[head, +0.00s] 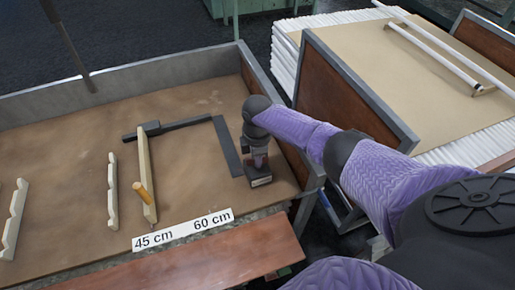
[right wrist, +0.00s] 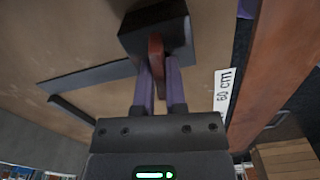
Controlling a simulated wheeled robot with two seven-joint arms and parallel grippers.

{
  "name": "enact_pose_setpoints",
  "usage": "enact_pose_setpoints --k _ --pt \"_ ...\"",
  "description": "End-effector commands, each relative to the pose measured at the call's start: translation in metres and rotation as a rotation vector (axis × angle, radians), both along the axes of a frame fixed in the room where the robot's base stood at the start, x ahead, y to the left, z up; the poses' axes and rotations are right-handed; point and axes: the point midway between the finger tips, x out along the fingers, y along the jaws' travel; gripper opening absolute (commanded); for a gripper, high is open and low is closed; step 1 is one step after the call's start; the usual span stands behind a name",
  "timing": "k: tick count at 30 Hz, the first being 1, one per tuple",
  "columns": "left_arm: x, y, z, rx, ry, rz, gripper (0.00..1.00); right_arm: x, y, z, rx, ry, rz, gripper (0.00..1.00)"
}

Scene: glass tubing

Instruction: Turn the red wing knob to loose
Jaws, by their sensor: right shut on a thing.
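The red wing knob (right wrist: 156,48) shows in the right wrist view, standing on a dark block (right wrist: 162,22). My right gripper (right wrist: 158,72) is shut on the knob, with one purple-grey finger on each side of it. In the head view my right gripper (head: 257,158) points down onto the dark block (head: 260,180) at the right side of the bench, and mostly hides the knob. The knob's exact angle is hard to tell. My left gripper is not in view.
A dark flat bar (head: 228,147) runs from the block to a dark rail (head: 180,125). A wooden strip with a peg (head: 146,190) and notched supports (head: 112,192) stand left. A white label strip (head: 183,230) reads 45 cm and 60 cm. A raised grey wall (head: 265,85) edges the bench.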

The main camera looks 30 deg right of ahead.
Motion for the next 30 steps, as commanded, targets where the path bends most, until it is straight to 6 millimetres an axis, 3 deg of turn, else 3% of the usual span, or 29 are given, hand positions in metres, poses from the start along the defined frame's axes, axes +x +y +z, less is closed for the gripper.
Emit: enact_pose_setpoints --k 12,28,29,30 --pt "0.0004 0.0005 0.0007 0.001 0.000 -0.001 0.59 0.0012 0.0008 0.0012 0.003 -0.004 0.160 0.00" --pt "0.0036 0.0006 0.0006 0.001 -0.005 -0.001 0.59 0.0013 0.0009 0.0013 0.002 -0.005 0.179 0.00" --pt "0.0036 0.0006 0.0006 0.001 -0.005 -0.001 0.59 0.0013 0.0009 0.0013 0.002 -0.005 0.179 0.19" --pt "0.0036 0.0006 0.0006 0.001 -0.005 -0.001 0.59 0.0013 0.0008 0.0013 0.003 -0.004 0.179 0.27"
